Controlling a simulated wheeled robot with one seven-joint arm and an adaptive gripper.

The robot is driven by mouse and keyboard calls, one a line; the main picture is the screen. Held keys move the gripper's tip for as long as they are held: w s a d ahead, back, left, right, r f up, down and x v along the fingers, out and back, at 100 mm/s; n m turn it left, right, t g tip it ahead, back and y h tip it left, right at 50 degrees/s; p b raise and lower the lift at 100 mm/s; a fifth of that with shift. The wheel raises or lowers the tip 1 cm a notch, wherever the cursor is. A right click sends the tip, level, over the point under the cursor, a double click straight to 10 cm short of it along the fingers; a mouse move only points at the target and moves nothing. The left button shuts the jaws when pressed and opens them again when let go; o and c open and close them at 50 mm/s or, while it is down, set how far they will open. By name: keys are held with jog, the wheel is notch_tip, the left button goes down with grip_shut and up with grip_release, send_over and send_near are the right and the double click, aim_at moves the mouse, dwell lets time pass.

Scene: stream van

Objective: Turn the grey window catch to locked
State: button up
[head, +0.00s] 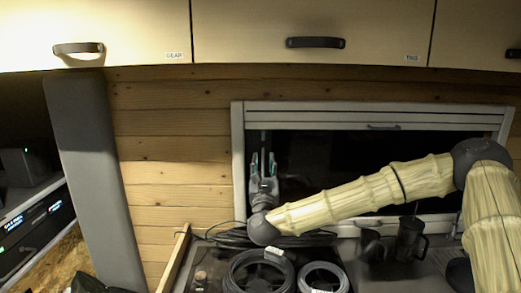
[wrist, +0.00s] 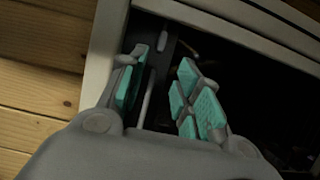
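The window (head: 340,160) has a pale frame and dark glass, in the middle of the head view. My gripper (head: 263,162) points up at its left side, just inside the frame. In the wrist view my gripper (wrist: 163,58) is open, its teal-padded fingers apart. A slim grey bar (wrist: 148,98) shows between the fingers, with a gap to each pad visible. A small light-grey piece (wrist: 163,43) sits above it on a dark strip. These look like parts of the grey window catch; which part turns, and whether it is locked, I cannot tell.
Cable coils (head: 258,272) and a second coil (head: 323,278) lie on the counter below my gripper. Dark mugs (head: 410,238) stand at the right under my arm. A grey upright panel (head: 95,170) is at the left. Overhead cabinets (head: 250,30) hang above the window.

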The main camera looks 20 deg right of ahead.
aim_at(263, 140)
jog(key=p+x, duration=0.4)
jog(key=x, duration=0.5)
jog(key=shift+r+p, duration=0.25)
jog(key=shift+p, duration=0.05)
jog(key=shift+w+d+r, duration=0.1)
jog(key=shift+w+d, duration=0.15)
jog(key=shift+w, duration=0.45)
grip_shut()
